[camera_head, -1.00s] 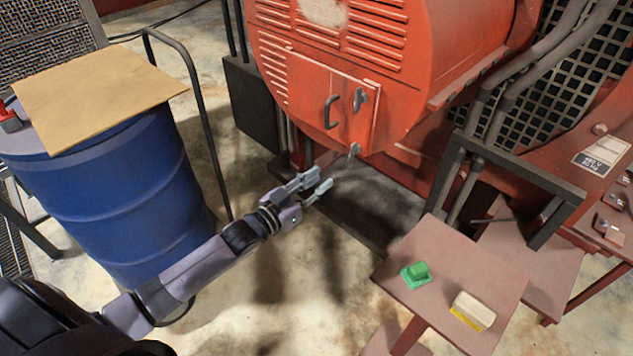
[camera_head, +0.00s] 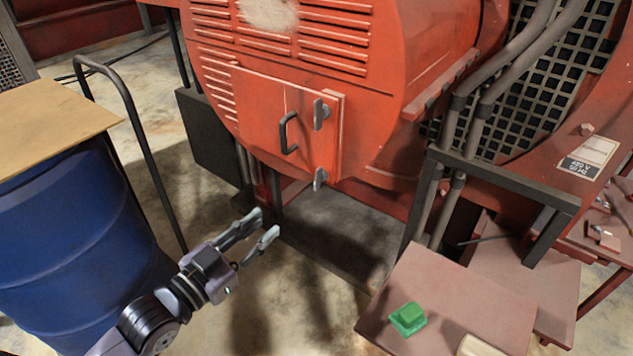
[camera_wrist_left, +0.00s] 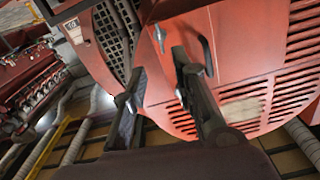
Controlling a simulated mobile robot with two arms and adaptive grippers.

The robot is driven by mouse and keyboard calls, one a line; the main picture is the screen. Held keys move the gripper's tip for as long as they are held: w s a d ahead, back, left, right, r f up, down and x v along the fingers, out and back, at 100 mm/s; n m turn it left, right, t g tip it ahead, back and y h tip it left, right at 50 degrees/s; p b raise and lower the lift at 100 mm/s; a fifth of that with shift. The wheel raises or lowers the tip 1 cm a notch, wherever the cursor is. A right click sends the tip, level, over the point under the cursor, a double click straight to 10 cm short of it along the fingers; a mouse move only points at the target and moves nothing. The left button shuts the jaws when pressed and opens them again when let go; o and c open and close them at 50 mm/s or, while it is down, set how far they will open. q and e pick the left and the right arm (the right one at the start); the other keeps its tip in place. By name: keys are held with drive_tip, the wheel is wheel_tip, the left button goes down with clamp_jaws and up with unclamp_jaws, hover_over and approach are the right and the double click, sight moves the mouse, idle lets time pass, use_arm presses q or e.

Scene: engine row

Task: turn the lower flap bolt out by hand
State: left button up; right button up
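The lower flap bolt (camera_head: 319,179) is a small grey wing-like piece at the bottom right corner of the orange-red flap (camera_head: 262,108). The upper flap bolt (camera_head: 321,113) sits above it, beside the dark handle (camera_head: 288,132). My left gripper (camera_head: 264,226) is open and empty, below and left of the lower bolt, apart from it. In the left wrist view, its two dark fingers (camera_wrist_left: 165,88) stand apart before the flap. A grey bolt (camera_wrist_left: 160,37) shows there between the finger directions; I cannot tell which one it is. My right gripper is not in view.
A blue drum (camera_head: 75,235) with a tan board (camera_head: 50,118) on top stands left. A black bent rail (camera_head: 135,125) rises behind it. A reddish stand (camera_head: 455,290) at lower right bears a green block (camera_head: 408,318).

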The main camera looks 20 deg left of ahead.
use_arm(q)
drive_tip(key=w, duration=0.1)
drive_tip(key=p, duration=0.3)
approach(315, 183)
drive_tip(key=x, duration=0.9)
drive_tip(key=shift+w+r+p, duration=0.1)
drive_tip(key=shift+w+p, duration=0.1)
drive_tip(key=shift+p, duration=0.1)
drive_tip(key=shift+w+d, duration=0.3)
drive_tip(key=shift+w, duration=0.25)
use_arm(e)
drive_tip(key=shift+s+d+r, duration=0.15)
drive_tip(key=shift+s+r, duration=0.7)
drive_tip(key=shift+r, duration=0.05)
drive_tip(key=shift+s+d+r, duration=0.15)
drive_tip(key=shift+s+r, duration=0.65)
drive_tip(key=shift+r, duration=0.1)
use_arm(q)
drive_tip(key=shift+c, duration=0.3)
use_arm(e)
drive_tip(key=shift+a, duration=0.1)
use_arm(q)
clamp_jaws()
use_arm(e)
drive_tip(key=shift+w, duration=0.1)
